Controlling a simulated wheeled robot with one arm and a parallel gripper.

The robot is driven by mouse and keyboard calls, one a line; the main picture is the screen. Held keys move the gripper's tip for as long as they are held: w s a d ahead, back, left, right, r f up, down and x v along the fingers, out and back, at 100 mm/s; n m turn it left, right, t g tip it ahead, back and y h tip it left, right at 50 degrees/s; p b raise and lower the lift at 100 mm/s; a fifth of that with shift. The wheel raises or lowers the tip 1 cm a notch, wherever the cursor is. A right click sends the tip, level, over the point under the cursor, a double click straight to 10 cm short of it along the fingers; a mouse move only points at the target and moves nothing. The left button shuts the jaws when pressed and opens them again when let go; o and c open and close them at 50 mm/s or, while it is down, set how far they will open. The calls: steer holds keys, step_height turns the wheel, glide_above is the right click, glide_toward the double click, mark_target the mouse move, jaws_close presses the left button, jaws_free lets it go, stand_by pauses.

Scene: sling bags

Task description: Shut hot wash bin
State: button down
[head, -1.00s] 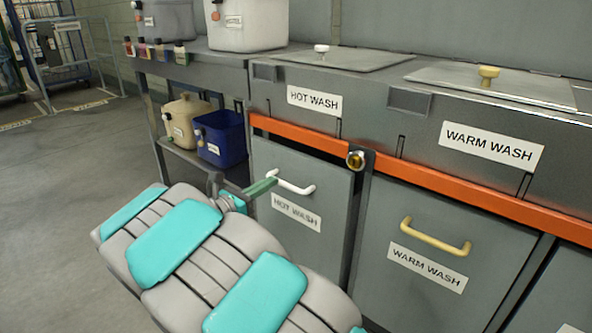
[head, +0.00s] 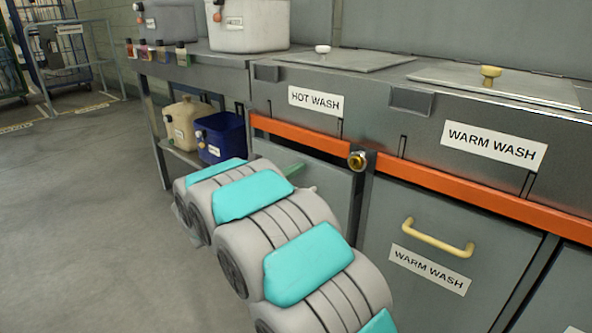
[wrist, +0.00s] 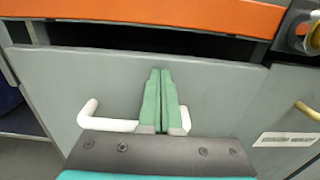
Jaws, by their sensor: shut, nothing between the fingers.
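The hot wash bin is a grey front panel (head: 325,182) under the orange rail, below the HOT WASH label (head: 316,100). In the wrist view its panel (wrist: 70,75) stands out from the cabinet, with a dark gap along its top edge. Its white handle (wrist: 100,122) shows on both sides of my fingers. My gripper (wrist: 160,75) has its green fingers shut together with nothing between them. They are in front of the panel, reaching above the handle; I cannot tell if they touch. In the head view my arm hides the bin's lower front and most of the handle; a green finger (head: 293,170) shows.
The warm wash bin (head: 390,230) with a cream handle (head: 437,238) is to the right. A brass knob (head: 358,161) sits on the orange rail (head: 450,184). A blue tub (head: 222,138) and beige jug (head: 186,122) stand on the left shelf. The floor at left is clear.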

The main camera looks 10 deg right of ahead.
steer(key=p+x, duration=0.2)
steer(key=x, duration=0.2)
steer(key=shift+d+p, duration=0.15)
steer(key=shift+p, duration=0.25)
stand_by(0.4)
